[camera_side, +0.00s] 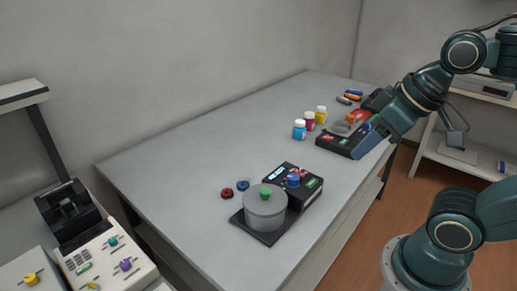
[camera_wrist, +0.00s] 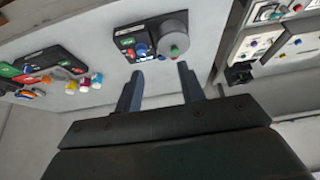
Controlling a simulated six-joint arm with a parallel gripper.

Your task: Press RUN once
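A black control box (camera_side: 311,195) stands on the grey table, with a small display, a blue knob (camera_side: 293,180), a red patch and a green patch (camera_side: 312,183). It also shows in the wrist view (camera_wrist: 126,34), upper middle. Its labels are too small to read, so I cannot tell which control is RUN. A grey drum with a green knob (camera_side: 265,208) sits on a dark plate beside it. My gripper (camera_wrist: 159,68) is open and empty, its two fingers apart. In the side view it is at the far right part of the table, away from this box.
Another black box (camera_side: 334,145) stands partly behind my gripper. Blue, magenta and yellow bottles (camera_side: 310,121) are left of it. Red and blue rings (camera_side: 228,193) lie near the drum. A separate control console (camera_side: 108,255) is at lower left. The table's left part is clear.

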